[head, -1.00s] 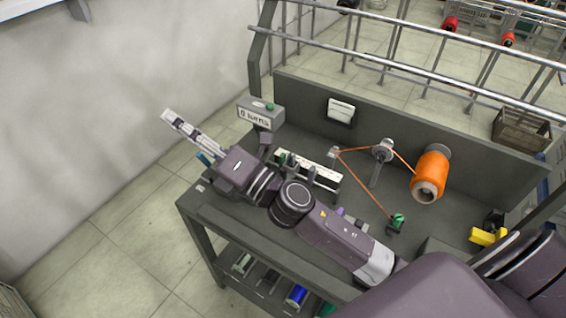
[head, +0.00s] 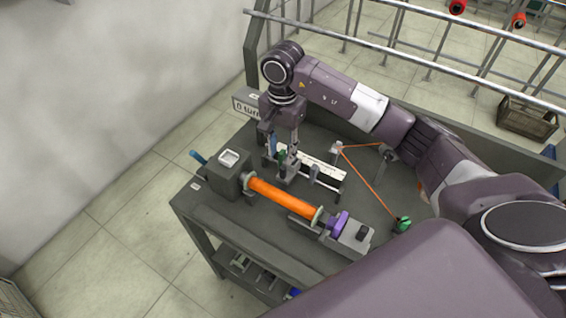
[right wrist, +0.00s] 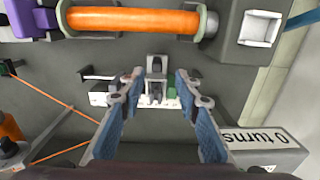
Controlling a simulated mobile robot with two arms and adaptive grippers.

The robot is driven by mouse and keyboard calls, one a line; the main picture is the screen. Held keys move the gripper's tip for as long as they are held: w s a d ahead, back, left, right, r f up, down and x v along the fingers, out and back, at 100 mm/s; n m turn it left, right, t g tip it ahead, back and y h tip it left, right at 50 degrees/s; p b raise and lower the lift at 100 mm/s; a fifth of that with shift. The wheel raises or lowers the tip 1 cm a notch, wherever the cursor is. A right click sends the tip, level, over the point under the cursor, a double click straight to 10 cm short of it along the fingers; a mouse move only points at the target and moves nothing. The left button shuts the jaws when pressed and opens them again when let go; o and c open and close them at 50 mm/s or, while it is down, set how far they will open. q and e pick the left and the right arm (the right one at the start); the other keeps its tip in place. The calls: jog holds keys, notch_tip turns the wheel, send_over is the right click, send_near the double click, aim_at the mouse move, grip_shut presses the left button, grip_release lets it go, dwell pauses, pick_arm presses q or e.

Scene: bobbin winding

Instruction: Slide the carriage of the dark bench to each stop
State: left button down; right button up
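The dark bench (head: 195,208) carries a white rail (head: 328,172), also in the right wrist view (right wrist: 98,99). The grey carriage (right wrist: 156,88) sits at the rail, with a green piece (right wrist: 172,92) beside it; in the head view the carriage (head: 288,174) is partly hidden by my fingers. A grey upright (head: 314,174) stands farther right along the rail. My right gripper (head: 282,155) points down over the carriage. In the right wrist view its fingers (right wrist: 158,88) are apart, one on each side of the carriage; contact is not clear. My left gripper is out of view.
An orange-wound bobbin (head: 282,197) lies in front of the rail, with a purple part (head: 338,222) at its right end. Orange thread runs from a guide (head: 337,147) to a green-topped part (head: 403,224). A "0 turns" display (right wrist: 262,148) stands behind the rail's left end.

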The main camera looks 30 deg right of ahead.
aim_at(283, 167)
jog(key=shift+s+d+f, duration=0.1)
jog(key=shift+d+f, duration=0.05)
jog(key=shift+d, duration=0.15)
notch_tip(283, 167, down, 6)
jog(key=shift+a+p, duration=0.15)
jog(key=shift+p, duration=0.9)
jog(key=shift+f, duration=0.6)
grip_shut()
